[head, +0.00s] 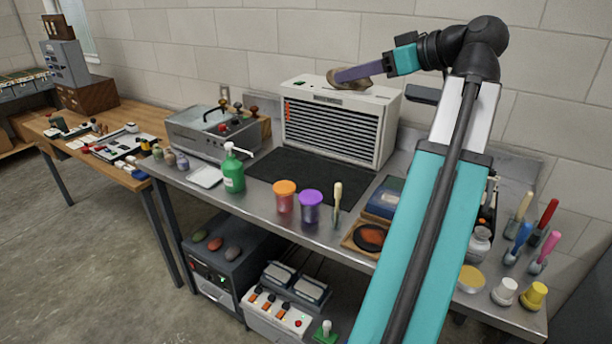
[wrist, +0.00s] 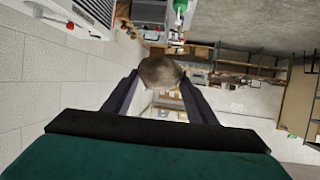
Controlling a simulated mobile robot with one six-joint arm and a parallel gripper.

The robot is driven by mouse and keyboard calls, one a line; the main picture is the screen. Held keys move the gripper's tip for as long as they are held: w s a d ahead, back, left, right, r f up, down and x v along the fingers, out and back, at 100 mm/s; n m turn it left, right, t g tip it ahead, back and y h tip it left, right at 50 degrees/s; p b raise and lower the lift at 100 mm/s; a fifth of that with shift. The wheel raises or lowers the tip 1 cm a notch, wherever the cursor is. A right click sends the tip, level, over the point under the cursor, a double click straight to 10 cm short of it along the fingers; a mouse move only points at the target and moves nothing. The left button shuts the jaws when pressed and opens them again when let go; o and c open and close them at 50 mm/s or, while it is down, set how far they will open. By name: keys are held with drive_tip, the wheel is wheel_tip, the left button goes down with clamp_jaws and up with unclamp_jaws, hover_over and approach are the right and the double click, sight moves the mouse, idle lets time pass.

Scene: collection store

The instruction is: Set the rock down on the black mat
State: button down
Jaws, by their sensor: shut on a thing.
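A brown rock (head: 334,80) is between the fingertips of my gripper (head: 345,76), seen in the head view against the top of a white louvred box. Whether it touches the box top is hard to tell there. In the wrist view the rock (wrist: 160,72) sits between both fingers (wrist: 158,85), which are shut on it, with open room behind. The black mat (head: 290,170) lies flat on the metal bench in front of the white box, lower than my gripper. Its right part is partly covered from view by a handled tool.
The white louvred box (head: 335,120) stands behind the mat. A green bottle (head: 232,170), an orange-lidded jar (head: 285,196), a purple-lidded jar (head: 311,206) and an upright handled tool (head: 337,203) line its front. The mat's middle is clear.

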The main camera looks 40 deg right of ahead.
drive_tip(key=shift+d, duration=0.15)
drive_tip(key=shift+w+d+f, duration=0.25)
drive_tip(key=shift+w+d, duration=0.05)
drive_tip(key=shift+d, duration=0.05)
drive_tip(key=w+d+f+n+y, duration=0.1)
drive_tip(key=w+d+f, duration=0.3)
drive_tip(key=w+f, duration=0.4)
drive_tip(key=w+d+f+n+y+b, duration=0.1)
drive_tip(key=w+d+f, duration=0.2)
drive_tip(key=w+f, duration=0.5)
drive_tip(key=w+d+f+n+g+y, duration=0.1)
drive_tip(key=w+d+f, duration=0.3)
drive_tip(key=w+f, duration=0.4)
wheel_tip(320, 180, down, 6)
drive_tip(key=shift+w+d+n+y, duration=0.3)
drive_tip(key=shift+w+d+y, duration=0.1)
drive_tip(key=shift+y, duration=0.2)
drive_tip(key=shift+r, duration=0.1)
drive_tip(key=shift+w+d+r+n+g+y+p, duration=0.15)
drive_tip(key=shift+n+g+y+p, duration=0.35)
drive_tip(key=shift+p, duration=0.7)
